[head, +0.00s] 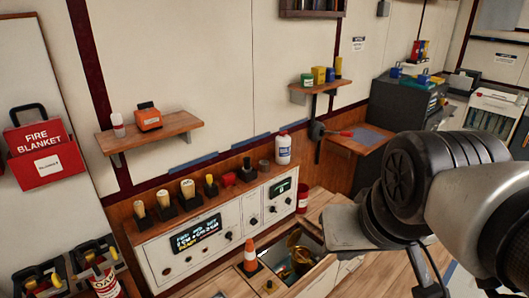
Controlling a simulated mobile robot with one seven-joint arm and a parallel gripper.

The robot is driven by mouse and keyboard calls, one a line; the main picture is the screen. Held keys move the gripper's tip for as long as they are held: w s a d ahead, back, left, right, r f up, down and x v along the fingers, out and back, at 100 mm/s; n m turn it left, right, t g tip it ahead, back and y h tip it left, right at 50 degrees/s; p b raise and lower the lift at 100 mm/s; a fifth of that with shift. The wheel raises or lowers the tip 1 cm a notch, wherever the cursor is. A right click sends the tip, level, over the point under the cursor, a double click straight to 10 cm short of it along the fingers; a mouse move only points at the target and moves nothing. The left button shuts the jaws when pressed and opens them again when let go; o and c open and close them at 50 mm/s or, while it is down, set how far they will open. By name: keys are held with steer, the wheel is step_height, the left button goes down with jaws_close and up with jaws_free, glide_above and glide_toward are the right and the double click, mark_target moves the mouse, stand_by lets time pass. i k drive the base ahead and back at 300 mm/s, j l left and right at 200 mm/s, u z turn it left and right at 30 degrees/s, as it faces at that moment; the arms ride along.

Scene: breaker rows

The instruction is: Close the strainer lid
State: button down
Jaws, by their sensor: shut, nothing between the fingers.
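A brass-coloured strainer (300,262) sits down in a square opening in the wooden counter at the bottom centre of the head view. A rounded brass piece, which looks like its lid, stands tilted up at the top of it; the hinge is too small to make out. My gripper (342,230) is above and to the right of the opening, apart from the strainer. It is shut and empty, and its fingertips are hard to make out. My arm hides part of the counter to the right.
A red can (303,198) and a white bottle (283,149) stand behind the opening.

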mark_target(294, 236)
steer(key=i+l+u, duration=0.2)
steer(key=l+u, duration=0.15)
steer(key=u, duration=0.15)
steer(key=i+l+u, duration=0.1)
steer(key=l+u, duration=0.35)
steer(key=i+l+u, duration=0.15)
steer(key=l, duration=0.4)
steer(key=l+u, duration=0.15)
steer(key=l, duration=0.35)
steer(key=i+l, duration=0.1)
steer(key=l, duration=1.4)
steer(key=u, duration=0.05)
